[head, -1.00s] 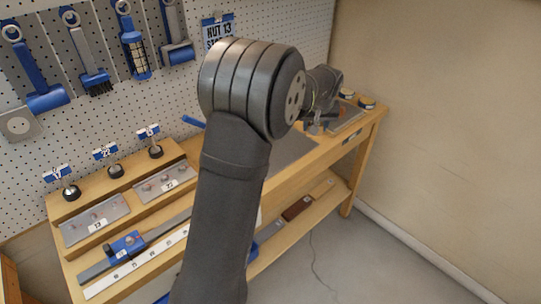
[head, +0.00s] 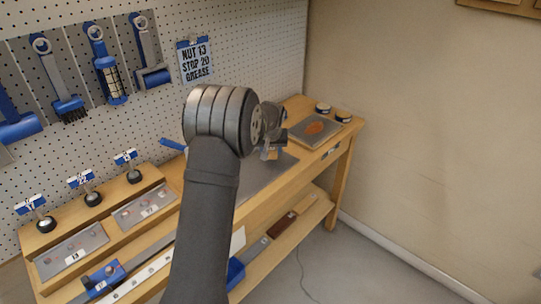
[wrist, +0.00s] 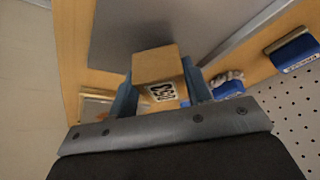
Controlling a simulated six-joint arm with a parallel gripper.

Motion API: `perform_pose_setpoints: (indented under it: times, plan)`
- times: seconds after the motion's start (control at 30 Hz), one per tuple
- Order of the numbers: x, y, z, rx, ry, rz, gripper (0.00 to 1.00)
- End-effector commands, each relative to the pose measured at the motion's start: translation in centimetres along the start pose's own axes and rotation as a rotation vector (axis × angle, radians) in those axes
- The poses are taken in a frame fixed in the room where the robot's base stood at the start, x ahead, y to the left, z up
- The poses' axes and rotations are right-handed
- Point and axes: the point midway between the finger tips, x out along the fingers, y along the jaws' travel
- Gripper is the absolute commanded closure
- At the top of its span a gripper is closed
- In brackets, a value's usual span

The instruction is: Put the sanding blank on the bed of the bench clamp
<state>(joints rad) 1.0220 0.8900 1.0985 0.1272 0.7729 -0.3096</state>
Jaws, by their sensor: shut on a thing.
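The sanding blank (wrist: 158,65) is a wooden block with a black-and-white printed label on the face towards the wrist camera. My gripper (wrist: 158,78) is shut on it, with a blue finger on each side. In the head view my gripper (head: 270,147) is small and partly behind my wrist, over the bench's right half; I cannot make out the block clearly there. A blue handle (head: 172,145) sticks out left of my arm at the back of the bench. I cannot tell whether it belongs to the bench clamp; the clamp's bed is not clearly visible.
A grey plate (head: 262,178) lies on the bench below my gripper. A tray (head: 302,137) with an orange-brown oval piece and two small round tins (head: 334,112) stand at the right end. Labelled pegs, metal plates and a rule (head: 142,280) fill the left side. Tools hang on the pegboard.

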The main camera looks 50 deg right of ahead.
Motion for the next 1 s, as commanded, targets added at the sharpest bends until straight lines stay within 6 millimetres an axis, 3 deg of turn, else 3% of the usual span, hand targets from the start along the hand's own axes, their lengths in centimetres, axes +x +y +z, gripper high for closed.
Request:
perform_pose_setpoints:
  times: [0.13,0.5,0.53,0.63,1.0]
  plan:
    - [2.0,0.0,0.9,0.0,-0.002,-0.001,0.78]
    - [2.4,0.0,1.0,0.0,-0.001,-0.001,0.78]
    - [2.4,0.0,1.1,0.0,-0.001,0.0,0.53]
    - [2.4,0.0,1.0,0.0,0.0,0.0,0.33]
    - [1.9,0.0,0.8,0.0,0.0,0.0,0.33]
